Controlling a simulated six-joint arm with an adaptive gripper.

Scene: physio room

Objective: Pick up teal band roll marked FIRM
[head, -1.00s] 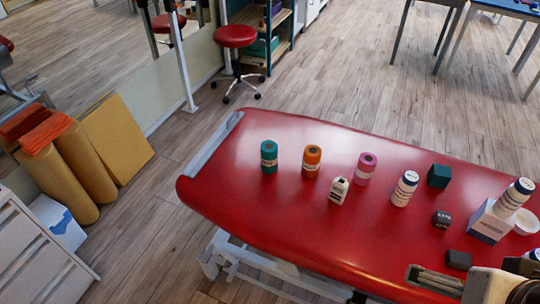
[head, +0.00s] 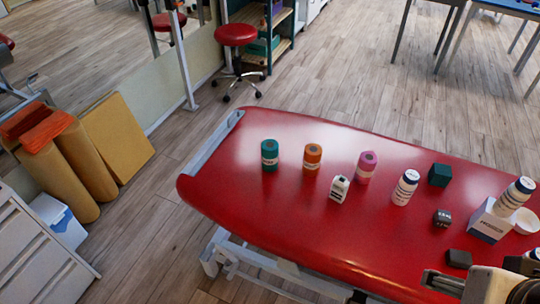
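The teal band roll (head: 270,156) stands upright on the red treatment table (head: 240,205), at the left of the row of items. It has a pale label band whose text is too small to read. My gripper (head: 432,279) is at the bottom right edge of the head view, over the table's near side, well to the right of the teal roll and apart from it. Only part of the gripper shows, and I cannot tell how far its fingers are parted. The teal roll is fully in view.
An orange roll (head: 312,160) stands just right of the teal one. Further right are a small white bottle (head: 339,189), a pink roll (head: 365,168), a white bottle (head: 405,188), a dark green cube (head: 439,175) and dark blocks (head: 459,259). The table's left end is clear.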

